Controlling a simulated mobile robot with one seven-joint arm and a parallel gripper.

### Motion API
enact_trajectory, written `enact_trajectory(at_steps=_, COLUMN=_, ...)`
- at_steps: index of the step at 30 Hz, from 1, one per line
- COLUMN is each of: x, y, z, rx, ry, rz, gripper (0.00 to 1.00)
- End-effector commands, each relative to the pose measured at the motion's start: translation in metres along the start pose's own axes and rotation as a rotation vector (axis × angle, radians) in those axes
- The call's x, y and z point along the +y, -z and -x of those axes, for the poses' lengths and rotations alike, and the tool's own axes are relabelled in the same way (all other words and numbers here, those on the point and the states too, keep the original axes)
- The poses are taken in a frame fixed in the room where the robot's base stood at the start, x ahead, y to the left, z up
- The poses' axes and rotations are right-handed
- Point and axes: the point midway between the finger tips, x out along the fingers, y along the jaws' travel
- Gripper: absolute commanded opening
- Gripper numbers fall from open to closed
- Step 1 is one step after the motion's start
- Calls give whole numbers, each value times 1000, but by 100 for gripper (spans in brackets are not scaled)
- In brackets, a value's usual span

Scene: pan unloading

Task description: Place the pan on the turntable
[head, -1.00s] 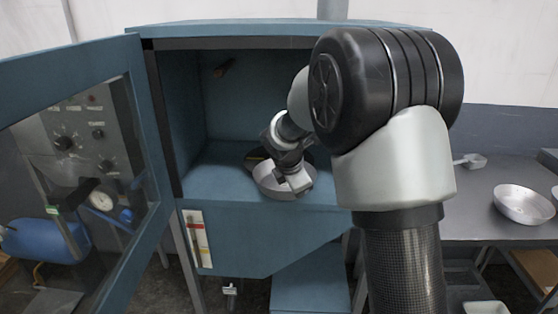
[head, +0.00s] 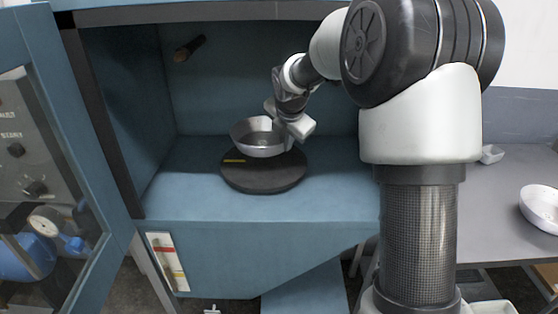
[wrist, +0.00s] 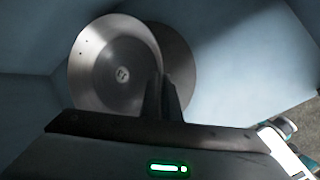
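The pan (head: 258,148) is a shallow silver metal bowl inside the blue cabinet. It shows over the back part of the turntable (head: 263,182), a dark round disc with a yellow mark on the cabinet floor. The pan looks slightly tilted; I cannot tell whether it touches the disc. My gripper (head: 284,130) is at the pan's right rim and appears shut on it. In the wrist view my gripper fingers (wrist: 170,98) stand against two overlapping grey round shapes; the lower fingers are partly hidden by the gripper body.
The cabinet door (head: 60,160) stands open at the left. A dark knob or peg (head: 190,48) sticks out of the cabinet's back wall. Another silver pan (head: 543,207) lies on the grey table (head: 475,215) at the right. The cabinet floor left of the turntable is clear.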

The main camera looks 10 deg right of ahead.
Motion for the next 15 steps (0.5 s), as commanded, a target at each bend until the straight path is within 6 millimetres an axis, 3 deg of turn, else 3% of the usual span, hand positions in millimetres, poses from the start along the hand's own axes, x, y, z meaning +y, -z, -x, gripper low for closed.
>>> enact_trajectory(at_steps=15, x=-22, y=21, z=-54, rx=-4, ry=-3, rz=-2, gripper=0)
